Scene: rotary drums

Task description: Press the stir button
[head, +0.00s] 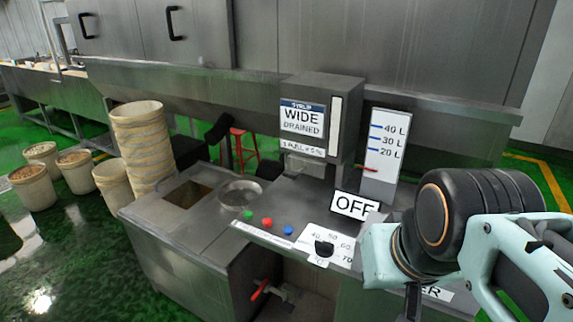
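Three small round buttons stand on the top of a steel machine (190,228): a green button (248,215), a red button (267,222) and a blue button (288,230), left to right. A white label strip (262,236) runs in front of them. Its text is too small to read, so I cannot tell which one is stir. My arm shows at the right edge, over the machine's right end. I cannot make out my gripper's fingers in this view. Nothing covers the three buttons.
A dial (324,248) with temperature marks and an OFF sign (355,205) are right of the buttons. A syrup display box (320,115) and level gauge (384,150) rise behind. A metal bowl (240,192) is sunk in the top. Stacked tubs (142,145) stand left.

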